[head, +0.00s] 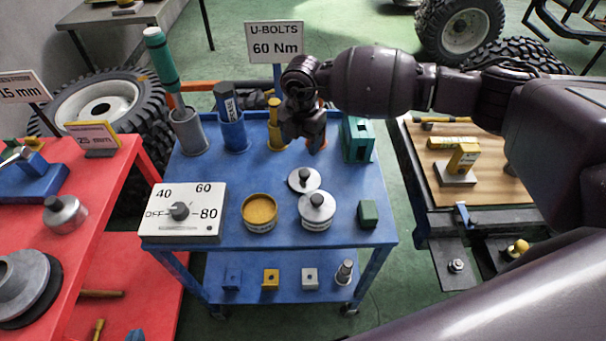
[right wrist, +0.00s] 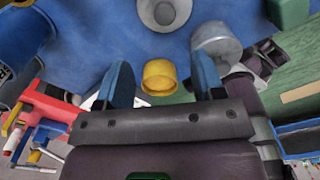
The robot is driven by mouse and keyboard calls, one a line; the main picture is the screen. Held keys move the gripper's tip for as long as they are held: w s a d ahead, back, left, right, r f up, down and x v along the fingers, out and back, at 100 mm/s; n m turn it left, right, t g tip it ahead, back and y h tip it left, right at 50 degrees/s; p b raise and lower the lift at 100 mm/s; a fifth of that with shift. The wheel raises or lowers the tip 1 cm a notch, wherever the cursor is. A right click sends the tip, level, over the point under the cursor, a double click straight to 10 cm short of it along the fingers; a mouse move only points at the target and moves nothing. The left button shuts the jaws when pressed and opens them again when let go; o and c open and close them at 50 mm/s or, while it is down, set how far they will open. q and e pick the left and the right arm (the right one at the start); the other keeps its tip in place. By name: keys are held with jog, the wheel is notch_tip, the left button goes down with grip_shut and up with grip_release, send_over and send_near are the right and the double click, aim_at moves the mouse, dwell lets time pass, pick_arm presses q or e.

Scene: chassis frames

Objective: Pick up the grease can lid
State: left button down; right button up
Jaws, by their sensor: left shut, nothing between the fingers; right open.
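The grease can (head: 259,212) stands open on the blue cart, with yellow grease showing at its top. The lid (head: 296,184), a flat grey disc with a dark knob, lies to its right and farther back. A closed silver can (head: 316,214) with a dark knob stands just in front of the lid. My right gripper (head: 303,140) hangs above the cart, behind the lid and apart from it. In the right wrist view its blue fingers (right wrist: 164,82) are spread, with a yellow cup-like thing (right wrist: 160,78) seen between them. My left gripper is not in view.
A dial box (head: 183,212) stands left of the grease can, and a small green block (head: 368,214) stands to the right. Upright holders, including a grey one (head: 188,132) and a blue one (head: 232,134), line the back. A teal block (head: 357,140) stands back right.

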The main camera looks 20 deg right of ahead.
send_over(304, 173)
jog(key=f, duration=0.5)
jog(key=shift+w+f+b, duration=0.3)
jog(key=shift+w, duration=0.05)
jog(key=f, duration=0.5)
jog(key=shift+s, duration=0.3)
jog(key=c, duration=1)
jog(key=shift+r, duration=0.15)
